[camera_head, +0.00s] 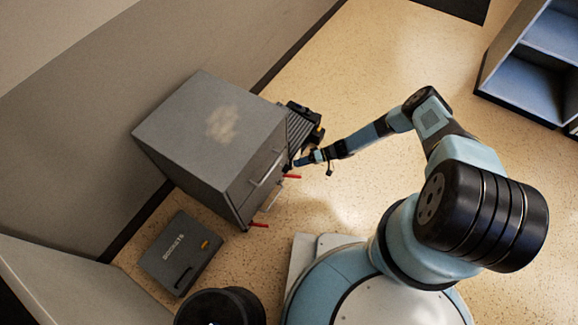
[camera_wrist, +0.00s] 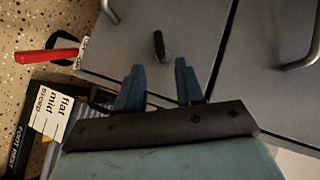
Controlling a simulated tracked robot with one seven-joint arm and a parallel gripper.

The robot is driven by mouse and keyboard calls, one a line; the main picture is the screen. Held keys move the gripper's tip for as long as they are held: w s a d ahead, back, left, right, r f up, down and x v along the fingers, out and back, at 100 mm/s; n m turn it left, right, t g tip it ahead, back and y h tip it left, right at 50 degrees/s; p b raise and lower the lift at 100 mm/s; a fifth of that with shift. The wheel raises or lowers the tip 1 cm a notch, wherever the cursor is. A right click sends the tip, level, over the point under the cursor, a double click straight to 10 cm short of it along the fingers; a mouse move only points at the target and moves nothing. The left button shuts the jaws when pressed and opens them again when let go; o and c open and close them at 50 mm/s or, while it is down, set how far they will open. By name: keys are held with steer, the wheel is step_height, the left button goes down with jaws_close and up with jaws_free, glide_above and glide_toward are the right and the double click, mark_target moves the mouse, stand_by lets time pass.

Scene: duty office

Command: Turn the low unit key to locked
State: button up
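The low unit (camera_head: 185,115) is a grey cabinet with a scuffed top, standing against the wall. Its front faces my arm and has bar handles (camera_head: 266,168). In the wrist view, a small dark key or key-like knob (camera_wrist: 159,45) stands out from a grey front panel (camera_wrist: 190,30). My gripper (camera_wrist: 158,84) is open, its two blue-grey fingers apart with nothing between them. The key shows beyond the fingertips, roughly in line with the gap; I cannot tell the distance. In the head view, my gripper (camera_head: 304,161) is close to the unit's front, and the key cannot be made out.
A red tag or handle (camera_wrist: 45,56) projects beside the panel. A footrest with a "flat mid steep" label (camera_wrist: 52,113) is close to my gripper. A dark documents case (camera_head: 180,252) lies on the floor left of the unit. A blue-grey shelf (camera_head: 525,85) stands far right.

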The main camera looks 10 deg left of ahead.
mark_target(284, 168)
steer(key=shift+x, duration=2.55)
jaws_close()
